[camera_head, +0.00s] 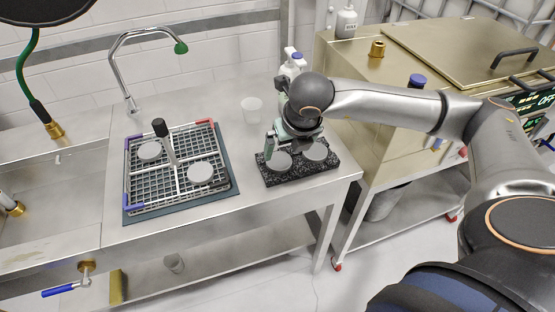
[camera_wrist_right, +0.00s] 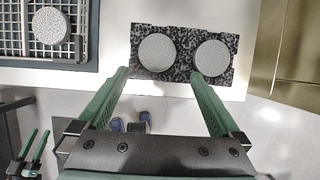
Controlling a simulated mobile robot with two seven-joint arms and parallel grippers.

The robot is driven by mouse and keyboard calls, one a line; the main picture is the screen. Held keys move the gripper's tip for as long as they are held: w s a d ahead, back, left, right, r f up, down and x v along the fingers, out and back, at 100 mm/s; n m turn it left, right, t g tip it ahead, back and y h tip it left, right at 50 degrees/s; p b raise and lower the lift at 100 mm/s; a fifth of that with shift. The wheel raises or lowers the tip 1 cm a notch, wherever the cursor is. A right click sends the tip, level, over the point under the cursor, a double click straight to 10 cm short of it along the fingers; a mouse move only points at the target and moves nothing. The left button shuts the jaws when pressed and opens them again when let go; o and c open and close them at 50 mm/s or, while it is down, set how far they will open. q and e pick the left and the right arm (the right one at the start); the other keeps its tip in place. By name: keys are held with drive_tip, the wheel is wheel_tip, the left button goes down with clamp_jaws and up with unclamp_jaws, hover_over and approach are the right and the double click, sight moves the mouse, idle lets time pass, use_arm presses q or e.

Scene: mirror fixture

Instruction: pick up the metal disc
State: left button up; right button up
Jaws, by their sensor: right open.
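Two round grey metal discs lie side by side on a black speckled block (camera_head: 290,177): a left disc (camera_head: 278,161) and a right disc (camera_head: 315,151). My right gripper (camera_head: 292,145) is above the block, its fingers pointing down. In the right wrist view its green fingers (camera_wrist_right: 160,75) are spread wide and empty. There the left disc (camera_wrist_right: 156,52) shows between the fingertips and the right disc (camera_wrist_right: 212,57) beyond the right fingertip. My left gripper (camera_wrist_right: 35,145) shows low at the left of that view, its fingers apart and empty.
A wire rack (camera_head: 187,204) on a dark mat holds two more discs, a left one (camera_head: 149,150) and a right one (camera_head: 200,172), around an upright handle (camera_head: 165,140). A white cup (camera_head: 251,110) and a bottle (camera_head: 293,62) stand behind the block. A metal cabinet (camera_head: 360,120) is at the right.

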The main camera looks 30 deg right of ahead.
sight(279, 160)
drive_tip(key=x, duration=0.5)
drive_tip(key=p+x, duration=0.1)
drive_tip(key=x, duration=0.1)
drive_tip(key=shift+w+a+f, duration=0.15)
drive_tip(key=shift+w+a, duration=0.05)
drive_tip(key=shift+w, duration=0.2)
drive_tip(key=shift+c, duration=0.2)
drive_tip(key=c, duration=1.2)
drive_tip(key=shift+c, duration=0.4)
